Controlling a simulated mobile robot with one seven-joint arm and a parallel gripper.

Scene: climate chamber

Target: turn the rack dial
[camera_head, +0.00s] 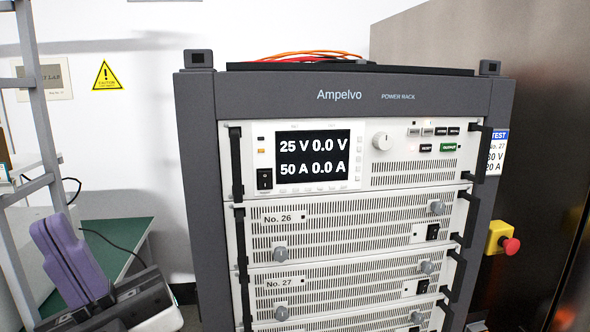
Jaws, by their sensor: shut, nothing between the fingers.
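The power rack (200,180) stands upright in the middle, with a grey frame and pale panels. Its top unit has a round white dial (382,141) with a small mark near its upper edge. Left of the dial, a black display (313,158) reads 25 V, 0.0 V, 50 A and 0.0 A. My gripper (53,228) is at the lower left, with purple fingers pointing up and shut together, empty. It is well left of the rack and apart from the dial.
Lower modules carry grey knobs (280,254) and black handles (236,180) that stick out. A red emergency button on a yellow box (498,238) is at the right. A metal frame (38,105) and green table (118,225) are at the left.

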